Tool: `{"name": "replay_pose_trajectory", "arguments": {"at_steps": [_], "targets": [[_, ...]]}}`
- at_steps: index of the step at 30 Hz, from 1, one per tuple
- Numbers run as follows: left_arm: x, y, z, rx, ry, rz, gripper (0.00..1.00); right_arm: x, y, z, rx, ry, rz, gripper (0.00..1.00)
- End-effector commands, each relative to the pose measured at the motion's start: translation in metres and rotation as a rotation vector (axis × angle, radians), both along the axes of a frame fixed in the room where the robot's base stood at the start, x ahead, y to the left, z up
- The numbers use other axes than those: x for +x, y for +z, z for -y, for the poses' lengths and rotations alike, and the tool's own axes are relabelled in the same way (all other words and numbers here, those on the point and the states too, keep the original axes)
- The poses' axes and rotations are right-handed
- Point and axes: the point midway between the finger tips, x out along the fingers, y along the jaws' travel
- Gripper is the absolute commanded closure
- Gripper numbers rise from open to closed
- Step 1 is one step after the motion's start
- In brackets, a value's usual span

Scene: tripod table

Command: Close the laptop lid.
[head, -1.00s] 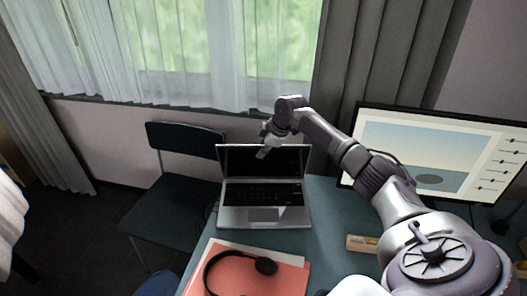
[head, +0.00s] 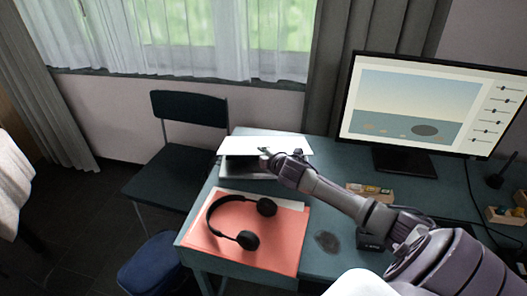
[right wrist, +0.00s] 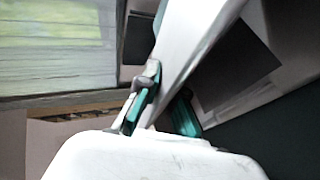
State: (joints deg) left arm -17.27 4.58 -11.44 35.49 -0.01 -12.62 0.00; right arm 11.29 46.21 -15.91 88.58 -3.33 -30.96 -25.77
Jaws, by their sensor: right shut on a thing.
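The laptop stands at the back of the table. In the head view its lid (head: 290,146) is folded low over the base (head: 238,169), its pale outer face turned up, with the grey base showing below it. My right gripper (head: 266,156) is at the lid's front edge, shut on it. In the right wrist view the lid (right wrist: 198,35) runs as a pale slab between the two teal-padded fingers (right wrist: 160,110). The keyboard is mostly hidden under the lid and gripper. My left gripper is not in view.
Black headphones (head: 247,239) lie on a red folder (head: 285,238) in front of the laptop. A monitor (head: 424,104) stands at the right, with a small wooden box (head: 368,190) near it. A dark chair (head: 188,107) stands left of the table (head: 330,265).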

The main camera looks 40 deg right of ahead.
Motion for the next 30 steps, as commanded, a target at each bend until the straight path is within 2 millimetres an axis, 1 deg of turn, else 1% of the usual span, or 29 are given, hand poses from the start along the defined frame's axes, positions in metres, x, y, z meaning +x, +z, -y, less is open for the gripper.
{"name": "replay_pose_trajectory", "arguments": {"at_steps": [1, 3, 9, 12, 18, 30], "targets": [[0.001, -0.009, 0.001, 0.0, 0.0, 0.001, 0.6, 0.0, -0.01, -0.002, 0.008, 0.002, -0.001, 1.0], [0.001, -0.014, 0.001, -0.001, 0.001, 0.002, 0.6, -0.002, -0.017, -0.003, 0.009, 0.001, -0.004, 1.0], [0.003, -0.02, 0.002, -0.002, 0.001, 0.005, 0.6, -0.006, -0.037, -0.007, 0.014, 0.0, -0.012, 1.0], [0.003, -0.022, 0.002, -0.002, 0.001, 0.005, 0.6, -0.007, -0.043, -0.007, 0.015, 0.0, -0.015, 1.0], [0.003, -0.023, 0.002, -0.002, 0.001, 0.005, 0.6, -0.009, -0.05, -0.008, 0.017, -0.002, -0.017, 1.0], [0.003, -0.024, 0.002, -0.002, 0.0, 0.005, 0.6, -0.009, -0.052, -0.007, 0.018, -0.005, -0.02, 1.0]]}}
